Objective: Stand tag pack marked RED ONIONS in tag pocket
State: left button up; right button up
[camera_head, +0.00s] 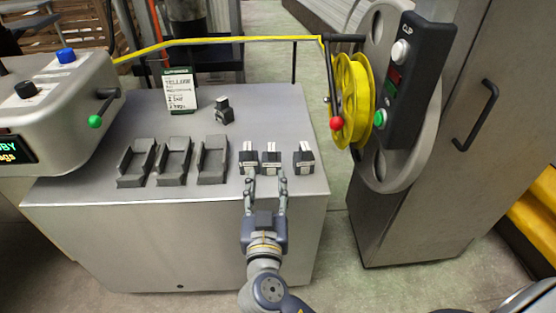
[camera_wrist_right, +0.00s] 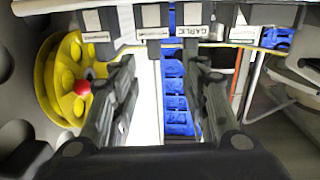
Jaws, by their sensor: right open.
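Three small dark packs with white labels stand in a row on the steel table: a left pack (camera_head: 247,159), a middle pack (camera_head: 271,158) and a right pack (camera_head: 304,157). Their labels are too small to read in the head view, so I cannot tell which is RED ONIONS. In the right wrist view one label (camera_wrist_right: 192,32) seems to read GARLIC, turned over. Three grey tag pockets (camera_head: 173,163) sit left of the packs and look empty. My right gripper (camera_head: 266,179) is open and empty, its fingertips just in front of the left and middle packs. My left gripper is out of view.
Another dark block (camera_head: 223,109) stands behind the row, near a printed sign (camera_head: 180,91). A grey machine (camera_head: 60,105) with knobs stands at left. A yellow reel (camera_head: 352,99) and control panel (camera_head: 412,82) are at right. The table's front is clear.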

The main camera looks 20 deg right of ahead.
aim_at(271, 153)
jog(key=w+d, duration=0.2)
jog(key=shift+w+d+r, duration=0.2)
jog(key=shift+d, duration=0.2)
jog(key=shift+w+r+p, duration=0.15)
jog(key=shift+w+p, duration=0.15)
jog(key=shift+w, duration=0.85)
jog(key=shift+w+d, duration=0.1)
jog(key=shift+w, duration=0.25)
jog(key=shift+w+d, duration=0.35)
jog(key=shift+w, duration=0.25)
jog(key=x, duration=0.3)
jog(key=shift+w+a+p, duration=0.1)
jog(key=shift+w+p, duration=0.2)
jog(key=shift+w, duration=0.45)
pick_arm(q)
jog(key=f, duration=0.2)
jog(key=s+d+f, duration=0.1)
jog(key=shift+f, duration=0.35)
pick_arm(e)
grip_shut()
